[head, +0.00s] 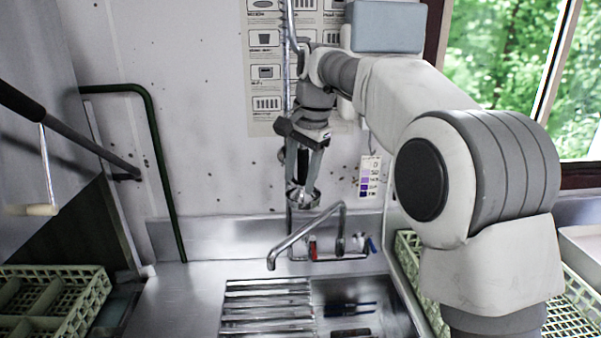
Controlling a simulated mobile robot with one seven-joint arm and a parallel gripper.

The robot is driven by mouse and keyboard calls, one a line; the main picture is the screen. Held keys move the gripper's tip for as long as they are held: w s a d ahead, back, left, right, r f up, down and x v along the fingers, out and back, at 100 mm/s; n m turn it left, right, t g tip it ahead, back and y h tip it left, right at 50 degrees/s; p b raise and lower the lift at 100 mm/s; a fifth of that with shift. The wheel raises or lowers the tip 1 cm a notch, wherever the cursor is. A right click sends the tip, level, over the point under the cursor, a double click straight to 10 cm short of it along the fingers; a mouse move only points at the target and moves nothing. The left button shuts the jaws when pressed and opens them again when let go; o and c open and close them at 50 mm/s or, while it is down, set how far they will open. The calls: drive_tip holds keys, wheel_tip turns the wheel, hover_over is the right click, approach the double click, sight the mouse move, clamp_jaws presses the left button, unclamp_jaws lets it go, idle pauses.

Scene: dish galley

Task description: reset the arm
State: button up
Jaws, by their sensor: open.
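My arm reaches in from the right side of the head view and bends down at the wrist. My gripper (302,188) points down above the back of the sink, in front of the wall. Its fingers look apart, and I see nothing clearly held between them. A dark and metal round part shows at the fingertips; I cannot tell whether it belongs to the gripper or to something behind it.
A faucet (307,238) stands below the gripper, behind the sink (372,318) and its ribbed drainboard (265,305). Green dish racks stand left (92,300) and right (410,268). A vertical metal pipe (289,20) runs close to the wrist. A wall poster (264,100) hangs behind.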

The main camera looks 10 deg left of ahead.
drive_tip(key=shift+d+r, duration=0.1)
drive_tip(key=shift+r, duration=0.2)
drive_tip(key=s+d+r+n+t+b, duration=0.1)
drive_tip(key=s+d+r+n+t, duration=0.15)
drive_tip(key=s+d, duration=1.2)
drive_tip(key=s+d+f+n+t+h, duration=0.1)
drive_tip(key=s+d+f+n, duration=0.1)
drive_tip(key=s+d+f, duration=0.3)
drive_tip(key=s+d+f+n+t+h+b, duration=0.1)
drive_tip(key=s+d+f, duration=0.4)
drive_tip(key=s, duration=0.4)
drive_tip(key=shift+s+d+f+n, duration=0.3)
drive_tip(key=shift+d+n, duration=0.05)
drive_tip(key=shift+d, duration=0.2)
drive_tip(key=shift+d, duration=0.15)
